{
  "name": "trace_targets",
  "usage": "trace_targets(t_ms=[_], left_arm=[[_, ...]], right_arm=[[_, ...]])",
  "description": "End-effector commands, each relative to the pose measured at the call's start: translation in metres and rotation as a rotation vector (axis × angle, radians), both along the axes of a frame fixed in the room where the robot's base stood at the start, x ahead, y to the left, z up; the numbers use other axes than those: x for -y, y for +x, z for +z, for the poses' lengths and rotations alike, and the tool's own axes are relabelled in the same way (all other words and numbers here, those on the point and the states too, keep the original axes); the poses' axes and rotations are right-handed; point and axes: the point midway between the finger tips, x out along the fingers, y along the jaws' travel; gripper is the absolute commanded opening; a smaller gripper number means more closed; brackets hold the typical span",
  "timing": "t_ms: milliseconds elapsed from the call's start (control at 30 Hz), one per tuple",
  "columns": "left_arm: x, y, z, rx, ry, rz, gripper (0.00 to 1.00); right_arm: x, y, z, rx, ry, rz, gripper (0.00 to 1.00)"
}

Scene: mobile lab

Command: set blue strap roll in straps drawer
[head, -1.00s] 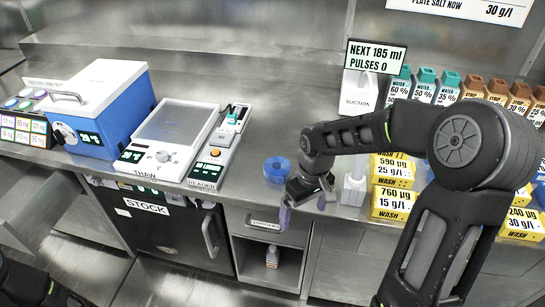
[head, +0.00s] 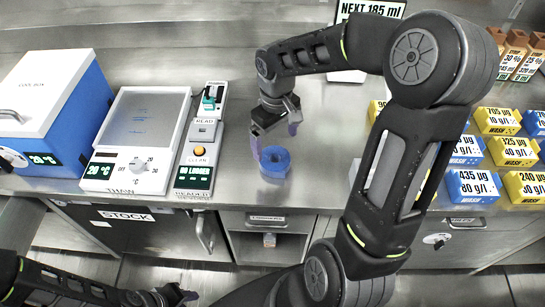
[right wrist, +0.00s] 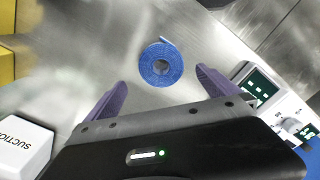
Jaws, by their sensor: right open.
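The blue strap roll (head: 274,163) lies flat on the steel counter, near its front edge. In the right wrist view the roll (right wrist: 161,65) shows its round hole, and it lies ahead of and between the fingertips. My right gripper (head: 275,137) is open and empty, with its purple fingers just above and behind the roll. It also shows in the right wrist view (right wrist: 161,80). My left gripper (head: 178,296) is low at the bottom edge, and its jaws are unclear. A shut drawer front (head: 240,222) with a small label lies below the roll; I cannot read the label surely.
A reader (head: 200,140), a thaw unit (head: 138,130) and a cool box (head: 45,95) stand left of the roll. Several yellow and blue wash boxes (head: 497,120) stand right.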

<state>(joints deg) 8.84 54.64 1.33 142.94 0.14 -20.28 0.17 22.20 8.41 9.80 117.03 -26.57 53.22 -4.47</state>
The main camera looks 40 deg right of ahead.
Motion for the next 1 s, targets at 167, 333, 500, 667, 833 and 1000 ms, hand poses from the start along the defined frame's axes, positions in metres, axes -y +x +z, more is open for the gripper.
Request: trace_targets(t_ms=[167, 333, 500, 667, 833, 1000], left_arm=[[0.0, 0.0, 0.001, 0.001, 0.0, 0.0, 0.34], [0.0, 0.0, 0.002, 0.001, 0.001, 0.0, 0.34], [0.0, 0.0, 0.002, 0.001, 0.001, 0.0, 0.34], [0.0, 0.0, 0.003, -0.001, 0.001, 0.001, 0.34], [-0.001, 0.0, 0.01, -0.002, 0.003, 0.001, 0.34], [-0.001, -0.001, 0.012, -0.004, 0.004, 0.002, 0.34]], right_arm=[[0.0, -0.001, -0.013, -0.003, 0.001, 0.0, 1.0], [0.0, -0.001, -0.026, -0.002, 0.001, 0.0, 1.0], [0.0, 0.0, -0.026, 0.0, 0.0, 0.0, 1.0], [-0.001, -0.001, -0.029, -0.001, 0.001, 0.0, 1.0], [-0.003, -0.003, -0.049, -0.005, 0.003, 0.001, 1.0], [-0.003, -0.002, -0.074, -0.003, 0.002, 0.0, 1.0]])
